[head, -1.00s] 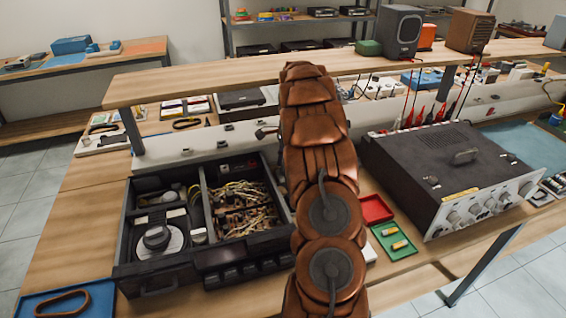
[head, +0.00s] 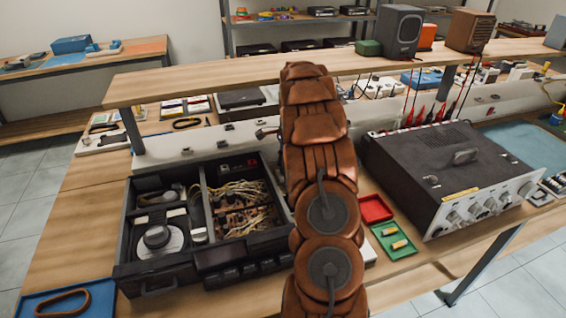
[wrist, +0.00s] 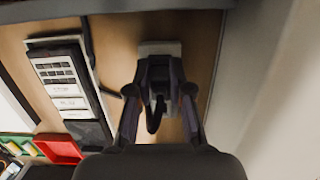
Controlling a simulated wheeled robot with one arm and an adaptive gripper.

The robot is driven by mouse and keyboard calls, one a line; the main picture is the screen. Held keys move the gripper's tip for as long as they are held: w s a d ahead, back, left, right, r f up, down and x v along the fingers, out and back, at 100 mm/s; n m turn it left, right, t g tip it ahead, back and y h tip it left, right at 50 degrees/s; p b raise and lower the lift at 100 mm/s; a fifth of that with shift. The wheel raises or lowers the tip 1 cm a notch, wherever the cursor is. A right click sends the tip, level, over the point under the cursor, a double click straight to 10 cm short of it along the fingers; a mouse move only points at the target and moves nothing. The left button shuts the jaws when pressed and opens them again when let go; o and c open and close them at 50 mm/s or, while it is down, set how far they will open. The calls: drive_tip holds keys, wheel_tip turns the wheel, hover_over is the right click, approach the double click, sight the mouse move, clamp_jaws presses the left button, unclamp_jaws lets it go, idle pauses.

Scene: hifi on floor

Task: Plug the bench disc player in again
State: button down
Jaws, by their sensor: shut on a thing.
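The bench disc player (head: 157,245) appears to be the open black unit at the left of the bench in the head view, with a round disc part and exposed wiring. My gripper (wrist: 160,82) shows in the wrist view, its fingers closed on a small dark piece that looks like a plug (wrist: 158,92). A short dark cable (wrist: 153,120) curves from it. A pale block (wrist: 160,48) is right beyond the fingertips; I cannot tell whether the plug touches it or sits in it. In the head view my arm hides the gripper.
A grey instrument (head: 440,165) with knobs stands right of my arm. A red tray (head: 375,209) and a green tray (head: 393,241) lie between. A raised wooden shelf (head: 220,82) crosses behind. A pale panelled device (wrist: 65,80) lies left of my gripper.

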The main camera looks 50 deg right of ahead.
idle(0.3)
drive_tip(key=c, duration=1)
unclamp_jaws()
drive_tip(key=shift+s+d+r+p, duration=0.2)
drive_tip(key=shift+r+p, duration=0.3)
drive_tip(key=shift+r, duration=2.3)
drive_tip(key=shift+s+d+r+p, duration=0.1)
drive_tip(key=shift+d+r+p, duration=0.3)
drive_tip(key=shift+r, duration=2.4)
drive_tip(key=shift+s+d+r+p, duration=0.15)
drive_tip(key=shift+r+p, duration=0.4)
drive_tip(key=shift+r, duration=2.25)
